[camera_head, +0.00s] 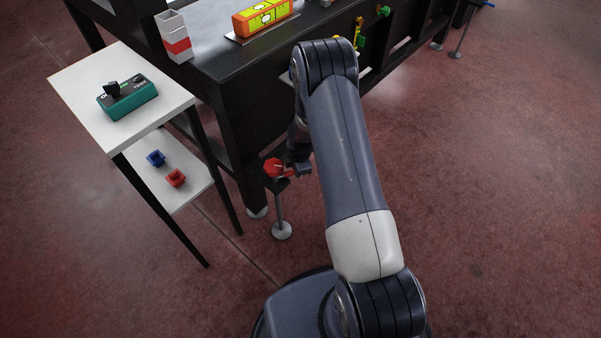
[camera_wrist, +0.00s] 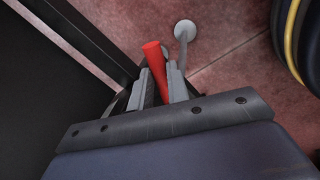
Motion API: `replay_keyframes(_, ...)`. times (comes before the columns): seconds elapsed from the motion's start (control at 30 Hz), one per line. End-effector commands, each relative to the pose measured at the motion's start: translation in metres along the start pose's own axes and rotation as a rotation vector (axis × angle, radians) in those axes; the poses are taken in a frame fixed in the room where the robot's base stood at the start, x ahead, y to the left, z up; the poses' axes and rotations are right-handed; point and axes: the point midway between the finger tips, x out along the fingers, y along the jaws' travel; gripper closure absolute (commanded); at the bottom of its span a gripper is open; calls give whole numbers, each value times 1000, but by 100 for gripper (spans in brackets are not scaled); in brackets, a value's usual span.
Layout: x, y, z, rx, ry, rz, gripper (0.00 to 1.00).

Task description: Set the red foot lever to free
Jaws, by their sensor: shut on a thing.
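The red foot lever (camera_head: 274,168) sits low near the front corner leg of the black table, above a post with a round grey foot (camera_head: 282,231). My gripper (camera_head: 290,173) is at the lever. In the wrist view the red lever (camera_wrist: 157,68) stands between the two grey fingers of my gripper (camera_wrist: 160,86), which are shut on it. Its lower part is hidden by the fingers. I cannot tell from these views which setting the lever is in.
A white side table (camera_head: 75,82) at left carries a teal device (camera_head: 128,102); blue (camera_head: 155,158) and red (camera_head: 176,178) small parts lie on its lower shelf. The black table (camera_head: 228,75) bears a yellow-orange box (camera_head: 262,17) and a grey-red block (camera_head: 174,38). Floor at right is clear.

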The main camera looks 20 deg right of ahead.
Motion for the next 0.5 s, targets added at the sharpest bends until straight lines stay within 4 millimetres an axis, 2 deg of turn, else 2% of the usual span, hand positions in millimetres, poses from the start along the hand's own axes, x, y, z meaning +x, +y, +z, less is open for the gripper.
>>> replay_keyframes(0.5, 2, 12, -2, -132, 25, 1, 100)
